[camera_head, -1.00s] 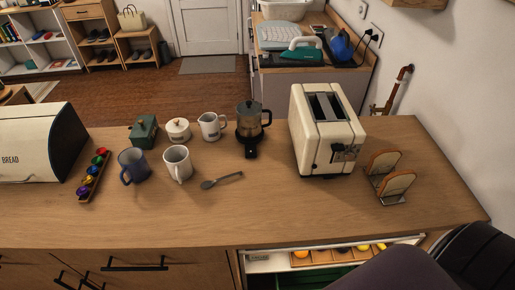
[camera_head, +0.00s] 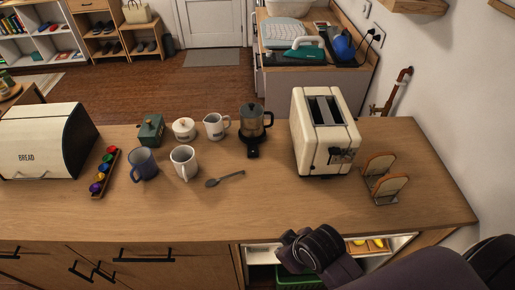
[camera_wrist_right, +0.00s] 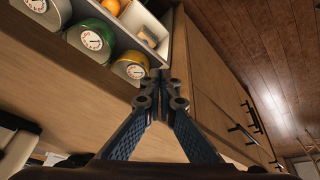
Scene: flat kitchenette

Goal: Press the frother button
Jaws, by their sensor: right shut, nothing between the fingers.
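The frother (camera_head: 252,122) is a dark jug with a lid and handle, upright on the counter between a white cream pitcher and the toaster. A black base part (camera_head: 253,150) sticks out at its front; the button is too small to make out. My right arm comes in from the lower right, and its wrist shows at the counter's front edge, well short of the frother. My right gripper's fingers show in the right wrist view (camera_wrist_right: 162,88), shut and empty. The frother is not in that view. My left gripper is not in view.
The toaster (camera_head: 324,135) and a toast rack (camera_head: 381,183) stand to the right. A white mug (camera_head: 184,162), blue mug (camera_head: 143,164) and spoon (camera_head: 225,179) lie left of the frother. Below the counter's front edge an open compartment holds fruit (camera_head: 377,244). The front counter is clear.

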